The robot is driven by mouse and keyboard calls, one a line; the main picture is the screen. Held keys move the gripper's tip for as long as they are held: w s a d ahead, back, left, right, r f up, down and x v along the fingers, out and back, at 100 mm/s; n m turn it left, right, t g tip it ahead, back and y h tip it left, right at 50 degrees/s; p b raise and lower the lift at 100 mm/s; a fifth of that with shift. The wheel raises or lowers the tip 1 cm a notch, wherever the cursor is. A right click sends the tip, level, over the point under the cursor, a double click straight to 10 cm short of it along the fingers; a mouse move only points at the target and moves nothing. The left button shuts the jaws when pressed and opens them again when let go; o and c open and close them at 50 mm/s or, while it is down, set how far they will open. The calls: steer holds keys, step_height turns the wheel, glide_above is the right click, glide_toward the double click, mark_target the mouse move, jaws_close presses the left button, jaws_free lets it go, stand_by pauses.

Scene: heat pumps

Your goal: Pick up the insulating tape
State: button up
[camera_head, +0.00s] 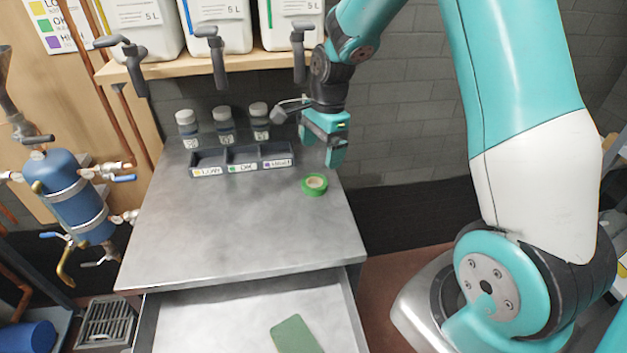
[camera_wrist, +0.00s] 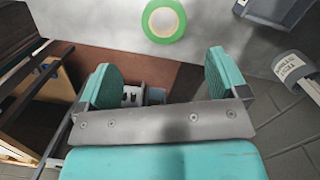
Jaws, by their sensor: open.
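The insulating tape (camera_head: 315,185) is a green roll with a pale core. It lies flat on the grey metal worktop (camera_head: 230,235) near its right edge. In the wrist view the tape (camera_wrist: 163,20) shows at the top, beyond the fingertips and between their lines. My gripper (camera_head: 335,160) hangs above the worktop, a little above and behind the tape, with its teal fingers pointing down. In the wrist view my gripper (camera_wrist: 160,75) is open, with nothing between its fingers.
A dark tray with three labelled compartments (camera_head: 240,160) stands left of the tape. Several small bottles (camera_head: 223,125) stand behind it. A shelf (camera_head: 215,65) with white canisters and taps hangs above. An open drawer (camera_head: 240,310) holds a green flat object (camera_head: 296,335). The worktop's front is clear.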

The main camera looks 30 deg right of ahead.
glide_above(315, 179)
steer(key=s, duration=0.2)
steer(key=f, duration=0.4)
steer(key=shift+a, duration=0.25)
steer(key=f, duration=0.2)
steer(key=f+p, duration=0.1)
steer(key=f, duration=0.2)
steer(key=shift+w+a, duration=0.2)
steer(key=c, duration=1)
